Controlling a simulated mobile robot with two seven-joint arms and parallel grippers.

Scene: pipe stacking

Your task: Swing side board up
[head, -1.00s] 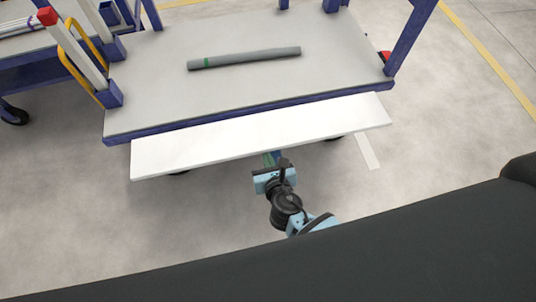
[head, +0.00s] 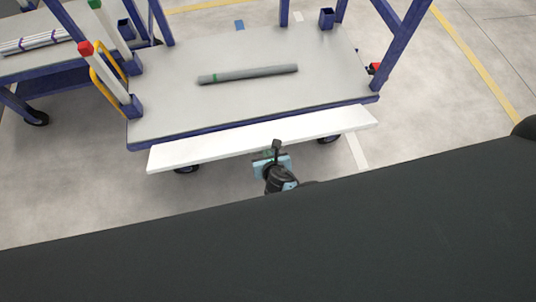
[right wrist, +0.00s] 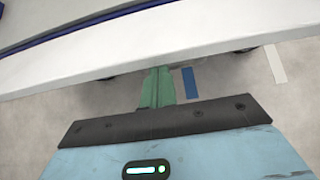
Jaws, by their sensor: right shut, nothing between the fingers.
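The white side board (head: 215,146) runs along the near long edge of the blue-framed cart (head: 150,138), sloping outward from it; its exact angle is hard to tell. It also fills the upper part of the right wrist view (right wrist: 90,60). My right gripper (head: 268,154) is at the board's near edge, right of its middle. Its green fingers (right wrist: 157,88) are together and empty, with their tips at the board's lower edge; whether they touch it I cannot tell. My left gripper is out of view.
A grey pipe (head: 248,74) with a green band lies on the cart's top. Posts with red (head: 85,47) and green (head: 95,4) caps stand at the left. Another cart (head: 40,60) with thin pipes is at the far left.

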